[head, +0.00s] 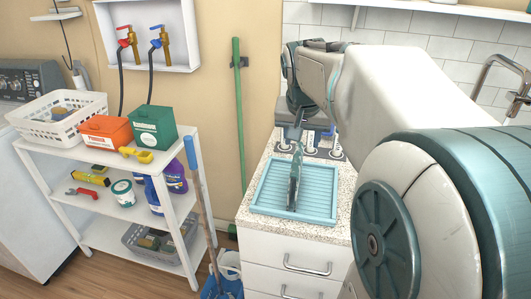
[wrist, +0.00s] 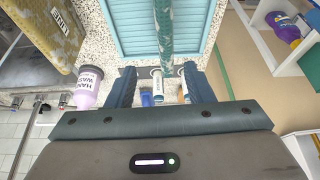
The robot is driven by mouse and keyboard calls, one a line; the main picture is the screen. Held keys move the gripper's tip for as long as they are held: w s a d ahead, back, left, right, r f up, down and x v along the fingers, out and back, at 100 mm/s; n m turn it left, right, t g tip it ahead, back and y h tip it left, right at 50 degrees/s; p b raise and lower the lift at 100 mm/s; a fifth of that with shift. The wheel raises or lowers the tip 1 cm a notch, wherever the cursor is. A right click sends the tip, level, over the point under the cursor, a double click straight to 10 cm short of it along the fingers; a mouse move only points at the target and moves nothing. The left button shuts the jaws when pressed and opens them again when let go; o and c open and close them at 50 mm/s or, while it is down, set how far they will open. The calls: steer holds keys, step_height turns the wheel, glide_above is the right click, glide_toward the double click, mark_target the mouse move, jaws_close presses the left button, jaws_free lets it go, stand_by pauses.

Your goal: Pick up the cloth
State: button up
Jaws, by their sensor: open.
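A narrow teal strip with a pale pattern, which looks like the cloth (head: 294,178), lies over the blue ribbed tray (head: 265,203) on the speckled counter. In the wrist view the cloth (wrist: 166,35) runs down the middle of the tray (wrist: 128,30) toward the space between my fingers. My gripper (wrist: 159,69) is open, with one finger on each side of the cloth's near end. No contact shows. In the head view my gripper (head: 298,128) is at the back of the tray, partly hidden by my arm.
A hand wash bottle (wrist: 88,88) stands close to my left finger. A small white tube (wrist: 157,88) shows between the fingers. A tap (head: 505,72) is at the right. A white shelf (head: 95,160) holds boxes and bottles.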

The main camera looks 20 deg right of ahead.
mark_target(297, 157)
steer(key=x, duration=0.6)
steer(key=shift+f, duration=0.2)
steer(key=x, duration=0.2)
steer(key=a+x, duration=0.1)
steer(key=x, duration=0.1)
steer(key=shift+w+d+f, duration=0.15)
steer(key=shift+w+f, duration=0.05)
steer(key=shift+w+d+f, duration=0.1)
steer(key=shift+w+f, duration=0.05)
steer(key=shift+f, duration=0.25)
steer(key=shift+f+b, duration=0.25)
steer(key=shift+b, duration=0.05)
jaws_close()
